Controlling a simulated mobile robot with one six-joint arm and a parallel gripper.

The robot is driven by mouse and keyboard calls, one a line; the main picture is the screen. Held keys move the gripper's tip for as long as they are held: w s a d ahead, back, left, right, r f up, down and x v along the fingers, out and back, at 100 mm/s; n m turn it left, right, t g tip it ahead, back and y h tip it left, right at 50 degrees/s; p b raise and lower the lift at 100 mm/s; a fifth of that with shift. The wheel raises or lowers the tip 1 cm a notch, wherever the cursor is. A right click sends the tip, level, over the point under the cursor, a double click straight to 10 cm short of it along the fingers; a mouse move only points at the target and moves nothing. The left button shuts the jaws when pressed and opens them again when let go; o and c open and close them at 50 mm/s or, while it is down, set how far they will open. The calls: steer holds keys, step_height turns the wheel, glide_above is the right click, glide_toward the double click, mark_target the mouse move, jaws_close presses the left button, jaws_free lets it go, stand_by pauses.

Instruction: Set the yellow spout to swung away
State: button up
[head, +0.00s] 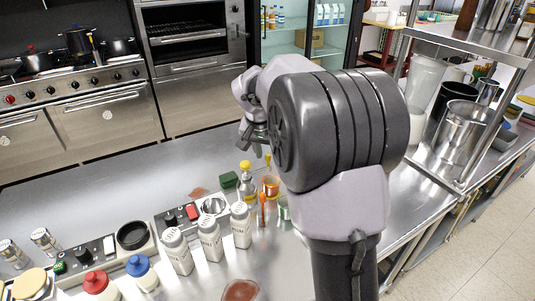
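A small yellow top (245,165), which may be the yellow spout, stands on a bottle-like body (247,186) on the steel counter. It is too small to tell which way it points. My gripper (256,150) hangs just above and beside it, near the picture's middle. I cannot tell whether they touch, or whether the fingers are open. My dark, thick arm link covers the area to the right of it.
Orange containers (270,186) and a green block (229,180) stand close by. A steel rack with pots (462,130) stands at right. The counter's back left is clear.

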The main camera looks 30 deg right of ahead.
jaws_close()
stand_by(1.3)
